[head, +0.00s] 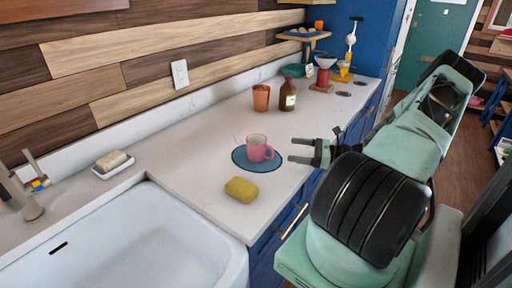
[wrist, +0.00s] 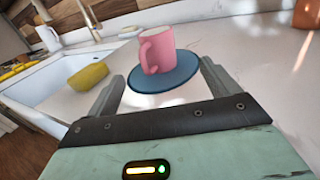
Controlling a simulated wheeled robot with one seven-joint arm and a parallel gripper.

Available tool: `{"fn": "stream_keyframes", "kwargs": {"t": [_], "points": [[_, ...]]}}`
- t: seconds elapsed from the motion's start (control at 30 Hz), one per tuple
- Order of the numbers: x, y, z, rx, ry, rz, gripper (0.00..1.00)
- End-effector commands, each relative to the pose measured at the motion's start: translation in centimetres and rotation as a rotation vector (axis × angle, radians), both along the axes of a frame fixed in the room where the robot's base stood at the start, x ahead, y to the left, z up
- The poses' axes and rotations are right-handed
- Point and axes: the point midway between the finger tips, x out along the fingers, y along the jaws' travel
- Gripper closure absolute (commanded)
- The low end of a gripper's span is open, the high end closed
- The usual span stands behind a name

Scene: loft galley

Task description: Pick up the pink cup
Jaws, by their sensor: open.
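The pink cup (head: 257,148) stands upright on a round blue mat (head: 240,162) on the white counter. Its handle is on the right in the head view. My gripper (head: 312,151) is open and empty, to the right of the cup and apart from it. In the wrist view the cup (wrist: 157,48) is ahead of the open fingers of my gripper (wrist: 161,82), with its handle toward the camera. The blue mat (wrist: 180,76) shows under it there.
A yellow sponge (head: 241,189) lies in front of the mat, near the sink (head: 150,240). An orange cup (head: 261,98) and a brown bottle (head: 287,96) stand behind. A soap dish (head: 112,169) is at left. The counter's front edge runs below my gripper.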

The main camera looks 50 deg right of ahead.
Motion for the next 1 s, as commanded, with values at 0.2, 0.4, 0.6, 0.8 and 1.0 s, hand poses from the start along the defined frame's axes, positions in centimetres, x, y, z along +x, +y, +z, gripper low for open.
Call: {"fn": "stream_keyframes", "kwargs": {"t": [0.2,0.4,0.6,0.8,1.0], "points": [[4.1,2.2,0.4,0.002,-0.001,0.004,0.12],[6.0,3.1,0.2,0.000,0.000,0.002,0.12],[6.8,3.6,0.4,-0.001,0.000,0.001,0.12],[9.1,5.3,1.0,0.001,0.000,0.002,0.12],[10.7,5.9,0.6,-0.003,0.001,0.000,0.12]]}}
